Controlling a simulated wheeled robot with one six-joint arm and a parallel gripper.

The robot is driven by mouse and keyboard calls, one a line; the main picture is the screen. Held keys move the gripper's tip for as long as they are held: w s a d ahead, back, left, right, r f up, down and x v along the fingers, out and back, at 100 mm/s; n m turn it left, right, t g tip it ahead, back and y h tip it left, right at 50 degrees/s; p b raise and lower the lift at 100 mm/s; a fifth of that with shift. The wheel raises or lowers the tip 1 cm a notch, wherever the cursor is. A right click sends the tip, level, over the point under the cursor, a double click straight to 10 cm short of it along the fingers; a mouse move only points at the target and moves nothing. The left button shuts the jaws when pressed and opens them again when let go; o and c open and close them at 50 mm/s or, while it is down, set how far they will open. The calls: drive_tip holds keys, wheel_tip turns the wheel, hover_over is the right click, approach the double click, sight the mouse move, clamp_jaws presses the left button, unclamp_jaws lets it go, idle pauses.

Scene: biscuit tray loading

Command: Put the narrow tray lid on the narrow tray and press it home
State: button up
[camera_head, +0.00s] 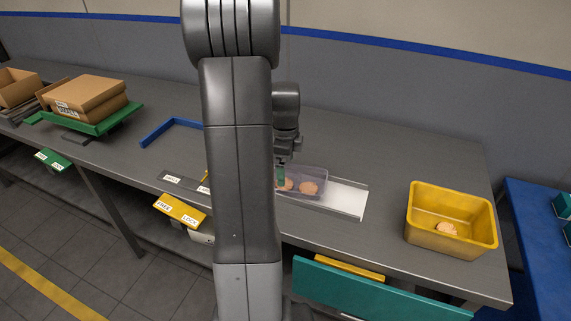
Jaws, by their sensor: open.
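A narrow clear, faintly violet tray (323,177) sits on the grey worktop, with round biscuits (308,188) showing inside. Its left end is hidden behind my arm. I cannot make out a separate lid; whether a clear one lies on the tray, I cannot tell. My gripper (281,172) is over the left visible part of the tray, pointing down, partly hidden by my arm. It is open. A dark green piece shows at its tips, and I cannot tell whether it touches the tray.
A yellow bin (420,225) with a biscuit stands at the right. A blue angled frame (160,132) lies left of my arm. Cartons (88,92) on a green platform (118,120) stand far left. Open worktop lies behind the tray.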

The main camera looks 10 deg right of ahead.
wheel_tip(320, 180, up, 14)
idle(0.6)
drive_tip(key=shift+f, duration=0.15)
wheel_tip(320, 180, down, 14)
drive_tip(key=shift+r, duration=0.4)
idle(0.5)
